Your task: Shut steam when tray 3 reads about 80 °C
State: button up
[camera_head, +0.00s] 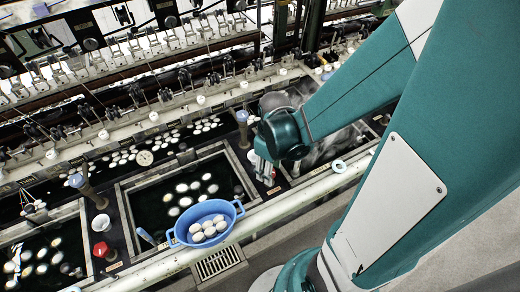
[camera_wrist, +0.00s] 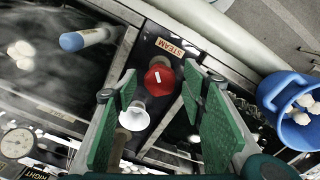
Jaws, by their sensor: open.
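In the wrist view, a red round knob (camera_wrist: 158,77) with a white bar on top sits beside a "STEAM" label (camera_wrist: 170,47). My gripper (camera_wrist: 160,88) is open, its green-padded fingers on either side of the knob's near edge. No contact is clear. In the head view, my gripper (camera_head: 264,170) is low at the divider between the middle and right basins. A round dial gauge (camera_wrist: 17,143) stands at the steaming basin in the wrist view; its reading is too small to tell. I cannot tell which basin is tray 3.
A white cup (camera_wrist: 134,117) stands close to the knob, between my fingers. A blue-ended handle (camera_wrist: 85,38) lies near the steaming basin. A blue basin of cocoons (camera_head: 173,241) sits at the front rail (camera_head: 270,215). Another red knob (camera_head: 101,249) is at the left.

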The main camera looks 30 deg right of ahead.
jog(key=shift+f, duration=0.3)
jog(key=c, duration=0.9)
jog(key=shift+m, duration=0.3)
jog(key=m+b, duration=0.1)
jog(key=m, duration=0.2)
jog(key=shift+a+m, duration=0.1)
jog(key=shift+m, duration=0.3)
jog(key=shift+m+b, duration=0.6)
jog(key=shift+m, duration=1.4)
